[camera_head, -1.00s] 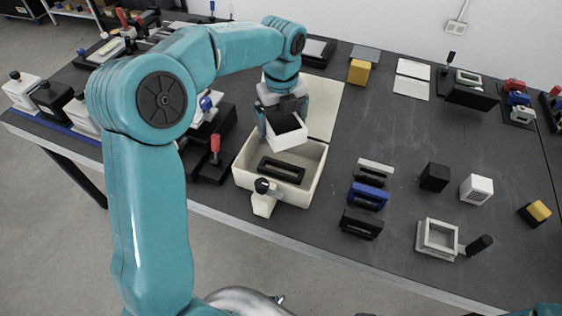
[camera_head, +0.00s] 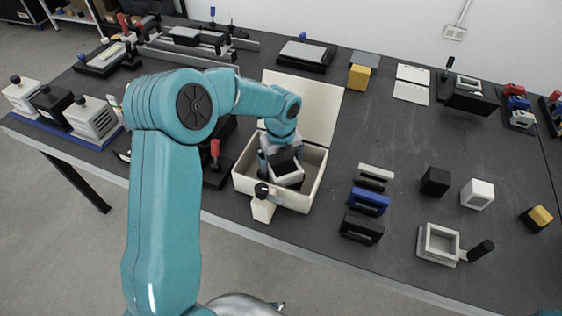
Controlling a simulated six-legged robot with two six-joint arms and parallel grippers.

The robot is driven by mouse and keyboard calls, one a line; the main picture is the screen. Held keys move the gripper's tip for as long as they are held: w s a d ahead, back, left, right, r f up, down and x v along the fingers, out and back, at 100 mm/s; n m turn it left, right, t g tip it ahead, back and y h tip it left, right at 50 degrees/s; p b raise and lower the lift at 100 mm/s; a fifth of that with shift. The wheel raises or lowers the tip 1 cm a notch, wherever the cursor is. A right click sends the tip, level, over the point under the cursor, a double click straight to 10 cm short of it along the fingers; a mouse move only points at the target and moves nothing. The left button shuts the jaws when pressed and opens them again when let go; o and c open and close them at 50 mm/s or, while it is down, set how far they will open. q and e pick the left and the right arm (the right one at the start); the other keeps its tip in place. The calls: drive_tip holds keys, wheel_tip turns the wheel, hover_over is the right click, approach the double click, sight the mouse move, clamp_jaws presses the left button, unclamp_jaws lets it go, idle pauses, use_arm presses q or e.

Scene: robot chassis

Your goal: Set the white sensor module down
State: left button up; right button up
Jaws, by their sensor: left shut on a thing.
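The white sensor module (camera_head: 288,177), a small white box with a dark face, is low inside the cream open bin (camera_head: 241,186). My left gripper (camera_head: 281,158) reaches down into the bin from above and is shut on the module. The gripper and my arm hide part of the module, and I cannot tell whether it touches the bin floor. My right gripper is not in view.
A cream-and-black knob piece (camera_head: 263,205) stands at the bin's front wall. White, blue and black handle pieces (camera_head: 368,201) stand to the right.

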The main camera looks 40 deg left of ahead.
use_arm(q)
drive_tip(key=shift+f+b, duration=0.3)
drive_tip(key=shift+f, duration=0.15)
drive_tip(key=o, duration=0.8)
drive_tip(key=shift+o, duration=0.2)
drive_tip(key=shift+r, duration=0.3)
wheel_tip(320, 180, up, 12)
drive_tip(key=shift+r+p, duration=0.2)
drive_tip(key=shift+p, duration=0.25)
